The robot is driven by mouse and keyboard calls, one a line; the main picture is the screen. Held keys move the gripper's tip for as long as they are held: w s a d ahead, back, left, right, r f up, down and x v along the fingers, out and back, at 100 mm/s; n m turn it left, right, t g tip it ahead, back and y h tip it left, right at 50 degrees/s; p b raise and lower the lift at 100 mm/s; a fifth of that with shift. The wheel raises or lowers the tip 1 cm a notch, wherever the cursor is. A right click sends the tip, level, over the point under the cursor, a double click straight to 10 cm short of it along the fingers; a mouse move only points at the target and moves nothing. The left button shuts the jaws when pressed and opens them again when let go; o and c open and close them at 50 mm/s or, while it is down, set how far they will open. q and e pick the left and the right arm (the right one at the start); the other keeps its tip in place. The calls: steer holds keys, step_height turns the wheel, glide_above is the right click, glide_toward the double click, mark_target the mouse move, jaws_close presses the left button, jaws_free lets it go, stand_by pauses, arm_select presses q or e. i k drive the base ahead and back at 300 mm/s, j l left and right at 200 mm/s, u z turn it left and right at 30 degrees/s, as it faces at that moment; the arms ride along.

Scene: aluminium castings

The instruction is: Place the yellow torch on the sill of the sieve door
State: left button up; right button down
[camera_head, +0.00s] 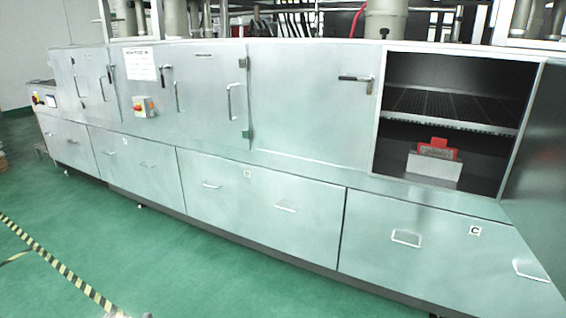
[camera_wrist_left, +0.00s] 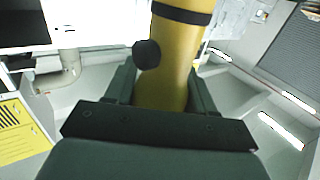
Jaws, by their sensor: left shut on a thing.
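The yellow torch (camera_wrist_left: 170,75) is a yellow cylinder with a black band and a black round knob on its side. My left gripper (camera_wrist_left: 163,90) is shut on it in the left wrist view, one finger on each side. The torch's lower part is hidden behind the gripper body. In the head view, an open compartment at the right of the long metal cabinet has a metal sill (camera_head: 440,190) along its lower edge. No label shows that this is the sieve door. Neither gripper nor the torch shows in the head view.
Inside the compartment are a mesh shelf (camera_head: 450,107) and a red object (camera_head: 437,149) above a grey plate (camera_head: 433,167). An open door panel (camera_head: 545,160) stands at the right edge. Closed doors and drawers with handles fill the rest of the cabinet front.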

mark_target(416, 176)
steer(key=i+l+z, duration=0.15)
steer(key=z, duration=0.3)
steer(key=i+l+z, duration=0.1)
steer(key=i+z, duration=0.15)
steer(key=z, duration=0.2)
steer(key=i+z, duration=0.35)
steer(key=i+j+z, duration=0.1)
steer(key=i+z, duration=0.2)
steer(key=i+j, duration=0.2)
steer(key=i, duration=0.25)
steer(key=i+j+z, duration=0.1)
steer(key=i, duration=0.35)
